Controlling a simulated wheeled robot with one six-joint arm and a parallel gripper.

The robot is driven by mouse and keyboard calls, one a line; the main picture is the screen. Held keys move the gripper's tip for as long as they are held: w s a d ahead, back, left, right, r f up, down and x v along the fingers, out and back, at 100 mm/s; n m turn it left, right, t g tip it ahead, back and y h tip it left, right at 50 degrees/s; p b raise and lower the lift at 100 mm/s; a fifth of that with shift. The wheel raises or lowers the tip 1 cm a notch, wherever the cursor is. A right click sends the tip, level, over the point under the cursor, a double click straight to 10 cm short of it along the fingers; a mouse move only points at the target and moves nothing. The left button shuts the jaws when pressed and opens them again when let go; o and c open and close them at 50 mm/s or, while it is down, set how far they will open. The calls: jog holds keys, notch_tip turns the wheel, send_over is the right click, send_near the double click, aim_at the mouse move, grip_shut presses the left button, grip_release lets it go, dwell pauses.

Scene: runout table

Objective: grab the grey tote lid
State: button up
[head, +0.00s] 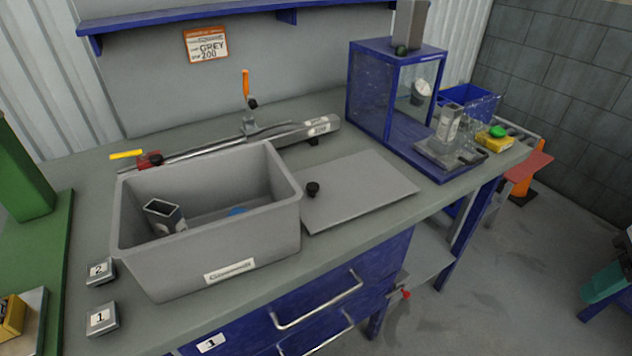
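The grey tote lid (362,190) lies flat on the runout table (235,285), just right of the grey tote. My gripper is not in view.
A blue-framed clear cabinet (372,95) stands behind the lid to the right. A long grey clamp-like tool (270,135) lies behind the tote. Blocks marked 2 (100,271) and 1 (101,319) sit left of it. Drawer handles (318,300) stick out in front.

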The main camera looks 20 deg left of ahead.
aim_at(315, 189)
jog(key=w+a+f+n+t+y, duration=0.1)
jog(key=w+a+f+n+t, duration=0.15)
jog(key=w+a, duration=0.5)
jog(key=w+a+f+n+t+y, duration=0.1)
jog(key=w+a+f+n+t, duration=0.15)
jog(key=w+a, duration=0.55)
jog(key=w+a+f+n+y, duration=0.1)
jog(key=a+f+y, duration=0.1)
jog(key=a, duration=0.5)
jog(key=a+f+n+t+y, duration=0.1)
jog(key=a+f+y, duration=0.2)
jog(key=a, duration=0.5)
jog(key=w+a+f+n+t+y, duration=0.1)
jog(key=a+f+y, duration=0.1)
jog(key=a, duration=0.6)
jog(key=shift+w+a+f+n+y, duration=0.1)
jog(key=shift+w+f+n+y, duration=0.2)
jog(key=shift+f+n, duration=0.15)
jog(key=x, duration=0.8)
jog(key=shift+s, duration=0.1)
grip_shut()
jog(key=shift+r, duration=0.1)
